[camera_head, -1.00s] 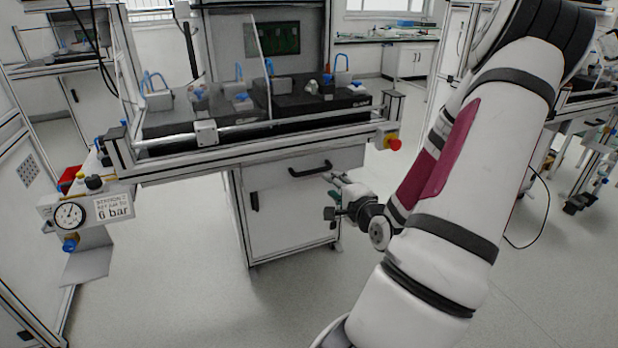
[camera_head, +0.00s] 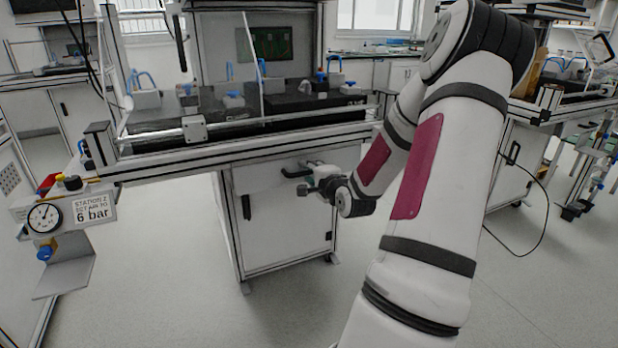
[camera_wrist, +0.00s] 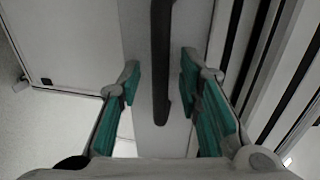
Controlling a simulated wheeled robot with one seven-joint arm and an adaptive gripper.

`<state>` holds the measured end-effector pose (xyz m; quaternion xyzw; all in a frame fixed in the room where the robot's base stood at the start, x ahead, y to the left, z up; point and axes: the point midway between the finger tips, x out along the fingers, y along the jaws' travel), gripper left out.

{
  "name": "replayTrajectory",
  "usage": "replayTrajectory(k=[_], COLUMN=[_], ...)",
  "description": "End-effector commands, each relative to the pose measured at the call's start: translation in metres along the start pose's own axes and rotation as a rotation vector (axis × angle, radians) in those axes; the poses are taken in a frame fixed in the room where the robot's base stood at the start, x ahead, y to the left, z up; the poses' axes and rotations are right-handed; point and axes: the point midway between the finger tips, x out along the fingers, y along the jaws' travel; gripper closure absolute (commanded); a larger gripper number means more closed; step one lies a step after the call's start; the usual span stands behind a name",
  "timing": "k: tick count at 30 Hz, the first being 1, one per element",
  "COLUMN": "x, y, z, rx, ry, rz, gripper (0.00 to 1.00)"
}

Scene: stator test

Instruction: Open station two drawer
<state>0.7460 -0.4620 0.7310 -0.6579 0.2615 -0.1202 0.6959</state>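The station two drawer (camera_head: 252,181) is a light grey front at the top of the cabinet under the workbench, and it looks closed. Its black bar handle (camera_head: 271,180) is partly hidden by my gripper in the head view. My gripper (camera_head: 300,178) is at the right part of the handle. In the wrist view, the handle (camera_wrist: 162,55) runs between the two open green-padded fingers of my gripper (camera_wrist: 160,76). A gap shows on both sides of the handle, wider on the left.
The cabinet door (camera_head: 285,228) with its own black handle is below the drawer. The bench's front rail (camera_head: 250,145) runs above my gripper. A pressure gauge (camera_head: 44,217) with a 6 bar sign is at the left. The floor in front is clear.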

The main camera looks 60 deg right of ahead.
Motion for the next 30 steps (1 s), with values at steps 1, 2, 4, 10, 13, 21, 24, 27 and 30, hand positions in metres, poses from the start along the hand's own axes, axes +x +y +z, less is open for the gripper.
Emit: replayTrajectory(k=[1, 2, 4, 10, 13, 21, 24, 27, 30], x=[0.0036, 0.0048, 0.0068, 0.0074, 0.0073, 0.0071, 0.0071, 0.0069, 0.0067], y=[0.0006, 0.0007, 0.0006, 0.0000, 0.0000, 0.0001, 0.0001, 0.0000, -0.0004], z=[0.0002, 0.0001, 0.0000, -0.0002, -0.0002, -0.0002, -0.0002, -0.0002, -0.0001], rx=[0.000, 0.000, 0.001, 0.001, 0.001, 0.000, 0.000, 0.001, 0.001], ry=[0.000, 0.000, 0.000, 0.001, 0.001, 0.001, 0.001, 0.001, 0.000], rz=[-0.001, 0.000, 0.001, 0.001, 0.001, 0.001, 0.001, 0.002, 0.002], gripper=[0.68, 0.68, 0.68, 0.68, 0.77, 1.00, 1.00, 1.00, 1.00])
